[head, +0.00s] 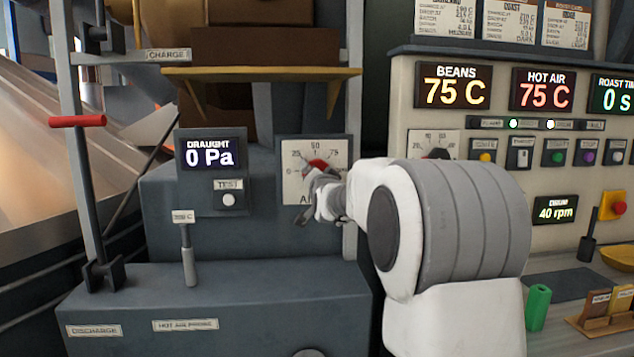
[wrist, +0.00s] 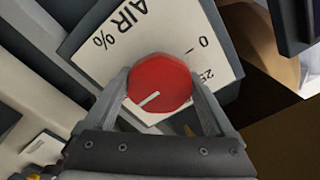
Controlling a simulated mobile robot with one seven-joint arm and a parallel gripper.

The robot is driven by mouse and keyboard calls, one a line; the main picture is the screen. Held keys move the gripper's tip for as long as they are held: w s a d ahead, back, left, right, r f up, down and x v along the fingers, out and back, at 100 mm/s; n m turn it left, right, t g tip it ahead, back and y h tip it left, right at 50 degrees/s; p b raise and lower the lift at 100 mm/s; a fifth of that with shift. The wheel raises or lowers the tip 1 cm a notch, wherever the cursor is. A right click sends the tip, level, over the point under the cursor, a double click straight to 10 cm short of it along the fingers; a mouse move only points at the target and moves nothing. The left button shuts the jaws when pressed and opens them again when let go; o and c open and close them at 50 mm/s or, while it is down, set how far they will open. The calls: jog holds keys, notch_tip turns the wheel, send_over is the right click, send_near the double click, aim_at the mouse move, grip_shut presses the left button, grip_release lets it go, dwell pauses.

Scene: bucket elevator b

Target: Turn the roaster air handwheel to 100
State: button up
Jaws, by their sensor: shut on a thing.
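The roaster air handwheel is a red round knob (wrist: 160,82) on a white dial plate (wrist: 105,45) lettered AIR %. In the wrist view a white line on its face points to the lower left. My gripper (wrist: 162,90) is shut on the knob, one finger on each side. In the head view the red knob (head: 319,165) shows only in part, behind my gripper (head: 318,185). The 25, 50 and 75 show above it on the dial plate (head: 290,188).
A draught display (head: 210,155) reading 0 Pa is left of the dial. A yellow shelf (head: 262,72) juts out above it. The control panel (head: 402,100) with displays and buttons stands to the right, behind my arm. A red-handled lever (head: 77,121) stands at the left.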

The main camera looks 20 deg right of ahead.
jog(key=shift+r+m, duration=0.1)
jog(key=shift+m, duration=0.3)
jog(key=o, duration=1.1)
jog(key=shift+s, duration=0.15)
